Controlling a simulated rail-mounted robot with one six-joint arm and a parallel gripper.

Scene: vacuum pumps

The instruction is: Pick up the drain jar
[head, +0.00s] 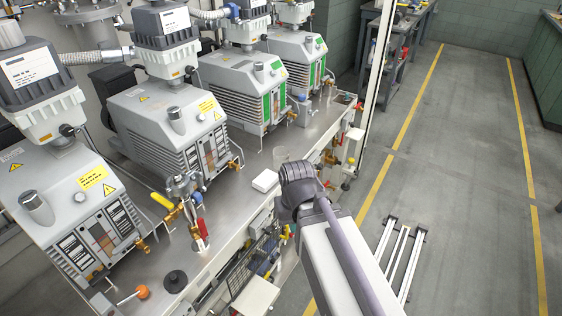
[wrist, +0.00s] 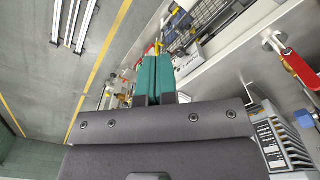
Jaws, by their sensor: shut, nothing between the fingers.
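I cannot make out the jar in the wrist view. My gripper (wrist: 157,58) shows in the wrist view as two teal fingers lying together, shut and empty. In the head view my arm's dark end is over the bench's front edge, and the fingers are hidden there.
A white box (head: 265,181) lies on the bench beside my arm. Several grey vacuum pumps (head: 165,125) stand along the bench (head: 222,205). A red-handled valve (head: 202,228) shows at the front, also in the wrist view (wrist: 300,68). The floor (head: 460,180) to the right is mostly clear.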

